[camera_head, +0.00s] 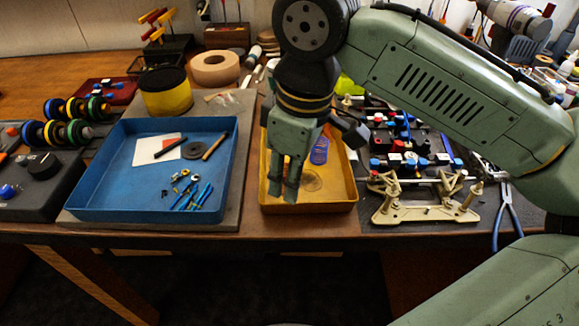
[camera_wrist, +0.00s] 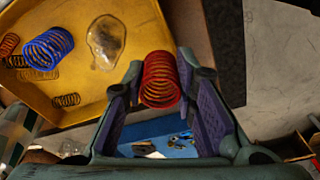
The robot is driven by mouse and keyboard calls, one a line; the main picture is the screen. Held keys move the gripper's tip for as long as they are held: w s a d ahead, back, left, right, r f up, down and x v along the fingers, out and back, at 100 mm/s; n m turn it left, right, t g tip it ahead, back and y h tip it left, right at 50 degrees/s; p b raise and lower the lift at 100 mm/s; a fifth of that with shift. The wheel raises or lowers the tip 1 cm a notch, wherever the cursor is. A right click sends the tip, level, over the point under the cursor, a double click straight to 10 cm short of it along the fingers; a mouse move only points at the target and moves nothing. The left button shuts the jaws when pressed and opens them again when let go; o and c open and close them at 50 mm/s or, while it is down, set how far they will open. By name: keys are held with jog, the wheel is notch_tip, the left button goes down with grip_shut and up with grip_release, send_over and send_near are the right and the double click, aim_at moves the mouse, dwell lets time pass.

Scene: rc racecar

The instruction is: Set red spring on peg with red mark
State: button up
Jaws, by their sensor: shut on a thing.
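My gripper (camera_head: 284,187) is above the front left part of the yellow tray in the head view. In the wrist view my gripper (camera_wrist: 160,72) is shut on the red spring (camera_wrist: 160,82), a coil held between the two finger pads. I cannot make out a peg with a red mark in either view.
The yellow tray (camera_head: 320,208) holds a blue spring (camera_wrist: 48,50) and smaller dark springs. A blue tray (camera_head: 130,208) with small parts stands left. A beige metal part (camera_head: 425,210) and car parts lie right, beside blue-handled pliers (camera_head: 507,210).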

jog(key=s+r+b, duration=0.1)
jog(key=s+b, duration=0.1)
jog(key=s, duration=0.9)
jog(key=r+p, duration=0.5)
jog(key=shift+s, duration=0.25)
jog(key=shift+f, duration=0.1)
